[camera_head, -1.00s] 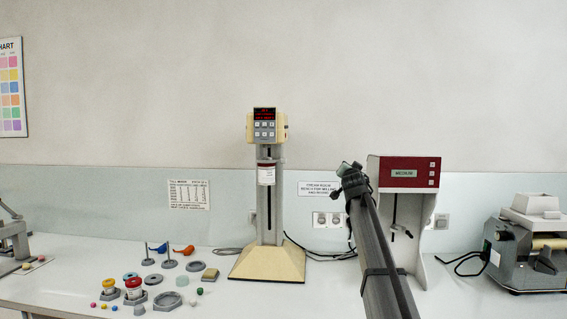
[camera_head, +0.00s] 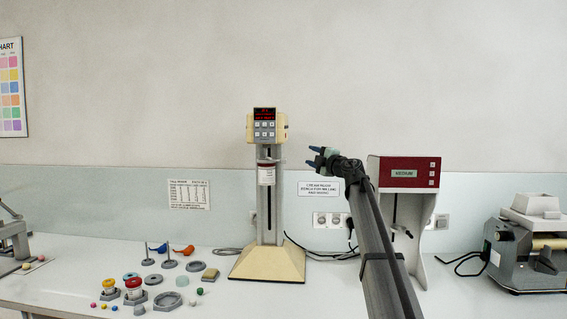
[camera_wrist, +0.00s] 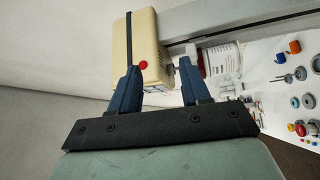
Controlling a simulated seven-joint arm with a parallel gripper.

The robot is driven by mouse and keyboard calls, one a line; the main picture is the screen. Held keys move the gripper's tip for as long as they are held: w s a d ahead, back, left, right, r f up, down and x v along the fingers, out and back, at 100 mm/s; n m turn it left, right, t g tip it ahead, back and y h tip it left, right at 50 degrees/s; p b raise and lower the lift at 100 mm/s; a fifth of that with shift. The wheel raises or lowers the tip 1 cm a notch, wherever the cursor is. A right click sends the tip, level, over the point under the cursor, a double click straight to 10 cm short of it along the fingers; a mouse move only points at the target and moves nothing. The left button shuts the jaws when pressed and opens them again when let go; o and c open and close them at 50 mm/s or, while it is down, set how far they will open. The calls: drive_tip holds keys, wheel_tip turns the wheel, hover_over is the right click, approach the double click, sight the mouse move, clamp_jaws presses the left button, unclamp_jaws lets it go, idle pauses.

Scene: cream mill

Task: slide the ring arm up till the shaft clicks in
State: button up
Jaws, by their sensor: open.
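The mill stand (camera_head: 269,200) is a cream-and-grey column on a flared cream base, with a cream head (camera_head: 265,127) showing a red display and buttons. A white labelled jar (camera_head: 267,174) with a dark red band sits on the column just below the head, and it also shows in the wrist view (camera_wrist: 222,60). The ring arm and shaft are too small to make out clearly. My gripper (camera_head: 313,157) is to the right of the column, at about jar height, apart from it. In the wrist view my gripper (camera_wrist: 158,78) has its two blue fingers spread with nothing between them; the cream head lies beyond.
Loose rings, pots, stands and small balls lie left of the base, among them a grey ring (camera_head: 167,301). A red-topped machine (camera_head: 404,172) stands right, behind my arm. A grey machine (camera_head: 525,250) is far right. Cables run along the wall behind.

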sight(286, 161)
drive_tip(key=w+a+f+n+g, duration=0.1)
drive_tip(key=w+a, duration=0.1)
drive_tip(key=a, duration=0.2)
drive_tip(key=w+a+f+n, duration=0.1)
drive_tip(key=w+a, duration=0.2)
drive_tip(key=a, duration=0.1)
drive_tip(key=w+a+f+n+g, duration=0.1)
drive_tip(key=w+a, duration=0.2)
drive_tip(key=shift+w+a+g+y, duration=0.15)
drive_tip(key=shift+a+g+y, duration=0.15)
drive_tip(key=shift+a+y, duration=0.1)
clamp_jaws()
idle(0.5)
